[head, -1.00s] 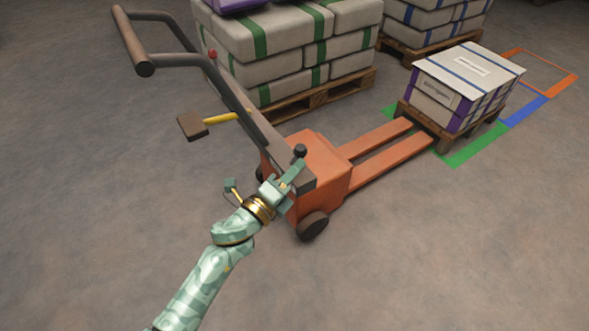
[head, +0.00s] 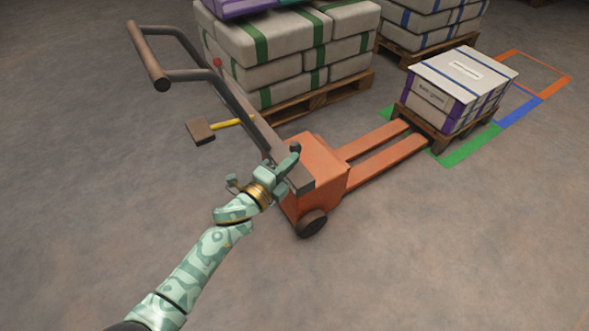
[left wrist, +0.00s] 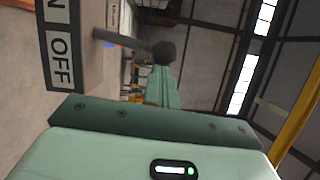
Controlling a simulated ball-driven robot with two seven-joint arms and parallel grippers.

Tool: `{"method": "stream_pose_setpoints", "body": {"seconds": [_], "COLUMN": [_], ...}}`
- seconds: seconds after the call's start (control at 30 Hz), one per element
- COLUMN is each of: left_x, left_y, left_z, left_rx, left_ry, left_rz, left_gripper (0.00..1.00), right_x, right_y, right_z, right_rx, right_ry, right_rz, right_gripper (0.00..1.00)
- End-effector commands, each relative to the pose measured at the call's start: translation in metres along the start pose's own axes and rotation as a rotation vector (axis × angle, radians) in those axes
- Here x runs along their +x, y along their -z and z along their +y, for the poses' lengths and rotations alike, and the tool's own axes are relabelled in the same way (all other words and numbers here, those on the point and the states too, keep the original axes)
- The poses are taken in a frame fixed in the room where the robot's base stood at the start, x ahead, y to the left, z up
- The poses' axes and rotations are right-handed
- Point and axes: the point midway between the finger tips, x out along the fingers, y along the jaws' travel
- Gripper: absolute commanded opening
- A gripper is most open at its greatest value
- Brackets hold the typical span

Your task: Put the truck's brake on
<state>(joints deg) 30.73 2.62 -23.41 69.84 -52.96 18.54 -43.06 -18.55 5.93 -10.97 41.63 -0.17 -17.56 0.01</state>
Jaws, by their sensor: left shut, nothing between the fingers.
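The orange pallet truck (head: 322,165) stands in the middle of the head view, its dark handle rising to the upper left. A short lever with a dark round knob (head: 295,147) is at its near side. The left wrist view shows this knob (left wrist: 163,52) on a rod out of a dark block with an OFF label (left wrist: 61,62) and another label ending in N, partly cut off. My left gripper (head: 289,161) is shut and empty, right by the knob. Its fingers overlap the lever, so I cannot tell whether they touch. My right gripper is out of view.
Stacked sacks (head: 270,70) on a pallet stand behind. The forks (head: 385,152) reach toward a small pallet with a white and purple load (head: 452,90). The floor at front right is clear.

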Motion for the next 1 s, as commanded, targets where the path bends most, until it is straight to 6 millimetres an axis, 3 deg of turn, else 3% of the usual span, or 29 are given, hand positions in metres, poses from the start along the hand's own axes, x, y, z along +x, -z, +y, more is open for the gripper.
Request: {"method": "stream_pose_setpoints", "body": {"seconds": [0.03, 0.1, 0.2, 0.6, 1.0], "left_x": [0.002, 0.004, 0.007, 0.015, 0.019], "left_y": [-0.005, -0.011, -0.019, -0.044, -0.053], "left_z": [-0.015, -0.016, -0.017, -0.01, -0.007], "left_rx": [-0.031, -0.095, -0.183, -0.467, -0.464], "left_ry": [-0.008, -0.031, -0.063, -0.167, -0.165], "left_rz": [0.0, 0.0, 0.0, 0.0, 0.0], "left_gripper": [0.0, 0.0, 0.0, 0.0, 0.0], "right_x": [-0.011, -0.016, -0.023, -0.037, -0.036], "right_y": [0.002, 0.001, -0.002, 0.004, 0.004], "right_z": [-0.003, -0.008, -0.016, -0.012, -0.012], "right_rx": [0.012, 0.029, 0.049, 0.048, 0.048], "right_ry": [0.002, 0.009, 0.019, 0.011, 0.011], "right_rz": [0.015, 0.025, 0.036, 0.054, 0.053], "right_gripper": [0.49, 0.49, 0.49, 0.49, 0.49]}}
